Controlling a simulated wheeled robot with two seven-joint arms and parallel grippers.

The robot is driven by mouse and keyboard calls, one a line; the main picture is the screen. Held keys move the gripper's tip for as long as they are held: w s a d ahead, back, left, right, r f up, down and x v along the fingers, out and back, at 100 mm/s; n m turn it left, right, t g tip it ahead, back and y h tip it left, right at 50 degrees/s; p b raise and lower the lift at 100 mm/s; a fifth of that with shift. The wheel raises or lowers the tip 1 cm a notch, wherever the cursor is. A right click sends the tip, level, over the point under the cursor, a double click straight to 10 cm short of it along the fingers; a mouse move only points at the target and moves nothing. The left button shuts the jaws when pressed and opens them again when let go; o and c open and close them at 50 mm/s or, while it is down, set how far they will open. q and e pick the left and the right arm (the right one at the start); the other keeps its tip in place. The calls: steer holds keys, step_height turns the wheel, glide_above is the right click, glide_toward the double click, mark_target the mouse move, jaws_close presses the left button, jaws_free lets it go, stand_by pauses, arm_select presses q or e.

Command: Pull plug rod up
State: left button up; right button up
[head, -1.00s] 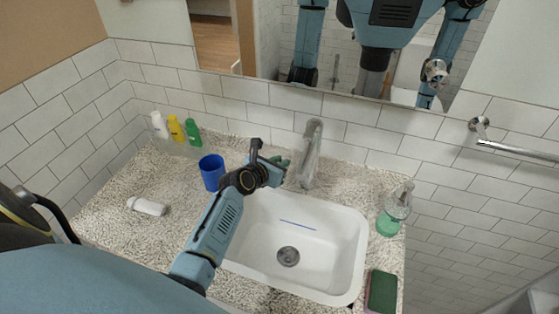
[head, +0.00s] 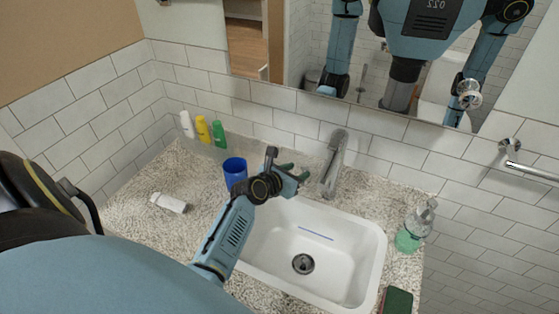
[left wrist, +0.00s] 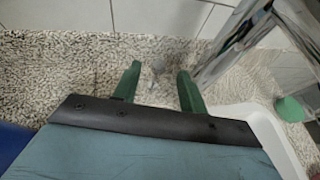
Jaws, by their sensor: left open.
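A chrome faucet (head: 335,160) stands at the back of the white sink (head: 372,262); it also shows at the upper right of the left wrist view (left wrist: 240,42). My left gripper (head: 297,174) is just left of the faucet, over the back of the counter. Its two green fingers (left wrist: 159,72) are apart. A small, faint greyish thing, possibly the plug rod (left wrist: 157,68), shows between the fingertips in the left wrist view, too unclear to be sure. I cannot make out the rod in the head view. The drain (head: 303,264) is in the sink floor. My right gripper is not in view.
A blue cup (head: 235,171) stands close to the left of my left gripper. Several small bottles (head: 203,129) stand at the back left, and a white tube (head: 169,203) lies at left. A soap bottle (head: 413,228) and a sponge (head: 397,302) are right of the sink.

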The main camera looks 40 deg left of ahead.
arm_select(q)
steer(key=p+v, duration=0.1)
steer(key=v, duration=0.9)
steer(key=shift+a, duration=0.1)
